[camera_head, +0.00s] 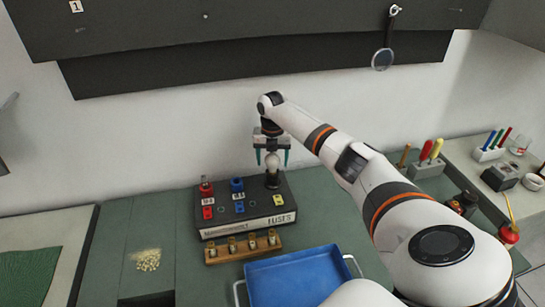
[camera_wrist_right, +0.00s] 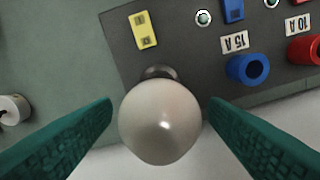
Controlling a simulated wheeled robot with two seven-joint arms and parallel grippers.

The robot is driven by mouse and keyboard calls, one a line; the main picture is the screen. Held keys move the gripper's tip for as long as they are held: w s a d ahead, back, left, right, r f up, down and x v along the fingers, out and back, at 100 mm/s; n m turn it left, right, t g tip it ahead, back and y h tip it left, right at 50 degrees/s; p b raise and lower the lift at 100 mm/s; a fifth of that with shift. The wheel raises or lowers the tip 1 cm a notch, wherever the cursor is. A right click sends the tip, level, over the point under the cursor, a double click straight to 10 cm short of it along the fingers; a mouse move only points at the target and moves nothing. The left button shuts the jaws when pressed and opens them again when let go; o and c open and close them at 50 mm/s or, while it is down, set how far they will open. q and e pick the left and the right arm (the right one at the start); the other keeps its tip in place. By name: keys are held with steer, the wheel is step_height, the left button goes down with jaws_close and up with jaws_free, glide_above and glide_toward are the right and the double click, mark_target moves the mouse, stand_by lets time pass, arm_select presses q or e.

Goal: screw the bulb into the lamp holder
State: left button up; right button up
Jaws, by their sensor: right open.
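The white bulb (camera_head: 272,160) stands upright over the lamp holder (camera_head: 272,180) at the right back of the dark fuse box (camera_head: 247,224). In the right wrist view the bulb (camera_wrist_right: 160,122) fills the middle, and part of the dark holder (camera_wrist_right: 160,72) shows behind it. My right gripper (camera_head: 271,158) is above the box with its teal fingers on both sides of the bulb. In the wrist view the fingers (camera_wrist_right: 160,125) are open, with gaps between them and the bulb. How deep the bulb sits in the holder is hidden. My left gripper is not in view.
Red and blue fuse knobs (camera_head: 237,185) stand on the box, left of the bulb. A wooden rack (camera_head: 243,253) with several small pieces lies in front. A blue tray (camera_head: 296,280) is at the front. Pale crumbs (camera_head: 147,260) lie at left, with bare bench around them.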

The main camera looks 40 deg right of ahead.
steer(key=c, duration=1)
steer(key=shift+r+m+p, duration=0.15)
steer(key=shift+m+p, duration=0.75)
steer(key=shift+m, duration=0.1)
steer(key=shift+m+p, duration=0.45)
steer(key=shift+m, duration=0.55)
steer(key=shift+s+m+p, duration=0.1)
steer(key=shift+m+p, duration=0.4)
steer(key=shift+m, duration=0.1)
steer(key=shift+f+m, duration=0.25)
steer(key=shift+m, duration=0.35)
steer(key=m, duration=0.9)
steer(key=shift+m, duration=0.3)
